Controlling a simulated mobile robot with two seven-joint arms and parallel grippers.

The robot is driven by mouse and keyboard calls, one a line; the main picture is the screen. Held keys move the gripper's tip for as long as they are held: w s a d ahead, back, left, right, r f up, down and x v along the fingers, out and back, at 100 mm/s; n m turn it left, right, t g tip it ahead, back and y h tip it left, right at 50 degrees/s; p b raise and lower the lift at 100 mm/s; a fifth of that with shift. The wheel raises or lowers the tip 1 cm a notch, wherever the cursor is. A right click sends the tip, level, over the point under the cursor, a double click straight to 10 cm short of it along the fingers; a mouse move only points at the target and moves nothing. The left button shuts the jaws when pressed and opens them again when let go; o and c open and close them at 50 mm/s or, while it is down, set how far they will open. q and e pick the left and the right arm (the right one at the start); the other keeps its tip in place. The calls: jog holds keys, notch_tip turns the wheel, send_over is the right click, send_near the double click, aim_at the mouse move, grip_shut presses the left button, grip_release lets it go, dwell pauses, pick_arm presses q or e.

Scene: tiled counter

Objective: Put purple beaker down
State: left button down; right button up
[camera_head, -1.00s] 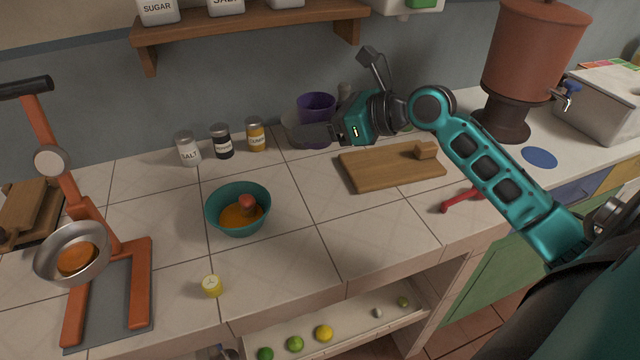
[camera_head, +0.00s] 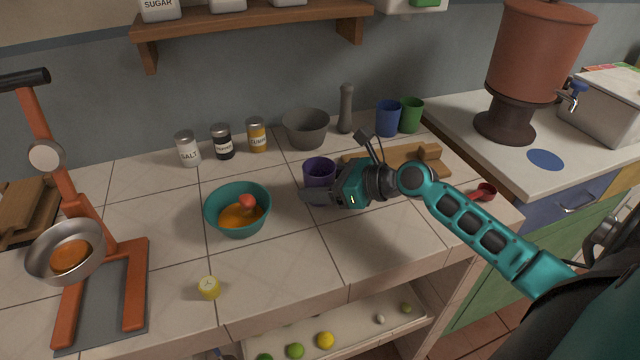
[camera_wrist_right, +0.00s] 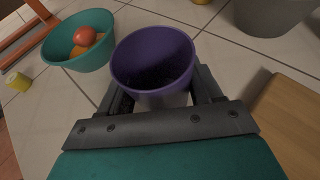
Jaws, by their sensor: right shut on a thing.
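The purple beaker (camera_head: 319,171) is upright and looks empty, at the middle of the tiled counter, just right of the teal bowl. My right gripper (camera_head: 318,196) is shut on it, with a finger on each side; in the right wrist view the beaker (camera_wrist_right: 153,62) stands between the fingers of the gripper (camera_wrist_right: 160,95). The beaker is low over the tiles; its base is hidden, so I cannot tell whether it touches them. My left gripper is not in view.
A teal bowl (camera_head: 238,222) with orange contents stands left of the beaker. A cutting board (camera_head: 400,160) lies to the right, partly behind my arm. A grey bowl (camera_head: 306,130), blue cup (camera_head: 388,119) and green cup (camera_head: 411,115) stand behind.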

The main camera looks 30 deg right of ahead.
jog(key=o, duration=1.4)
jog(key=shift+f, duration=0.1)
jog(key=shift+c, duration=0.2)
jog(key=shift+s+d+r, duration=0.1)
jog(key=shift+r, duration=0.1)
jog(key=p+v, duration=0.1)
jog(key=v, duration=1)
jog(key=shift+s+d+r, duration=0.1)
jog(key=shift+s+d, duration=0.05)
jog(key=shift+s, duration=0.15)
jog(key=shift+s, duration=0.1)
